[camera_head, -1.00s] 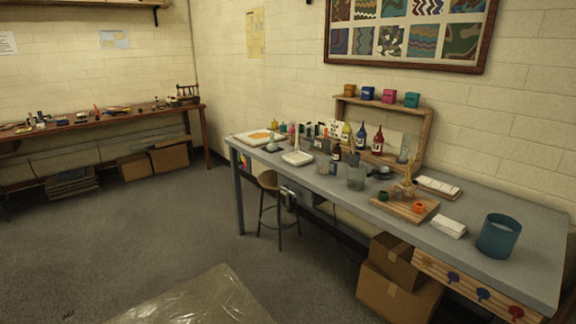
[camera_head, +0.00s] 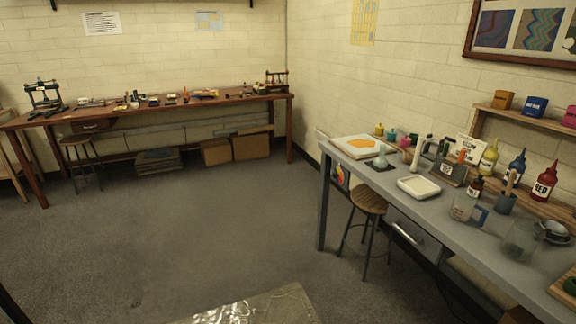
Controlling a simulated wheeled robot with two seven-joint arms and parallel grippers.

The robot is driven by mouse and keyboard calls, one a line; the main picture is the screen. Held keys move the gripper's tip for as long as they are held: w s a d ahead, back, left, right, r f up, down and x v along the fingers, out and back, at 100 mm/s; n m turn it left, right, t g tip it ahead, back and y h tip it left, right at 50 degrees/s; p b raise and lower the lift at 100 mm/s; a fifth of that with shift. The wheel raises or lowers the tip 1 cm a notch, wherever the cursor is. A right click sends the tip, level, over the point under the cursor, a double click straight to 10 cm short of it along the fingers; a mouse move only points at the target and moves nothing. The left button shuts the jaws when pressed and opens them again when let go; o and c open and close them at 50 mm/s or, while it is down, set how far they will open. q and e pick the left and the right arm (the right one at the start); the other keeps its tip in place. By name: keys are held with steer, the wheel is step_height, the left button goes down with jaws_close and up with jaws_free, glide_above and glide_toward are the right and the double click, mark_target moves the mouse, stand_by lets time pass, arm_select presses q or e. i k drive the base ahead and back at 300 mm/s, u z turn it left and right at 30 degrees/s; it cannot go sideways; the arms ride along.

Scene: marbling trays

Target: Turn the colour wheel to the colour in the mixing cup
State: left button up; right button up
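A small disc with coloured segments (camera_head: 340,174), which looks like the colour wheel, is at the left end of the grey table (camera_head: 440,232), below its top. It is too small to tell which colour it is set to. A clear cup (camera_head: 462,207) and a larger clear beaker (camera_head: 520,241) stand on the table at the right. I cannot tell which is the mixing cup or see a definite colour inside. Neither of my grippers is in view.
A white tray with an orange patch (camera_head: 360,147), an empty white tray (camera_head: 418,187) and several paint bottles (camera_head: 516,168) are on the table. A wooden stool (camera_head: 369,198) stands at its front. The floor (camera_head: 200,225) to the left is clear. A brown workbench (camera_head: 190,104) lines the back wall.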

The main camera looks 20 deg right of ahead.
mark_target(337, 175)
steer(key=z, duration=0.1)
steer(key=i, duration=1.15)
steer(key=z, duration=0.4)
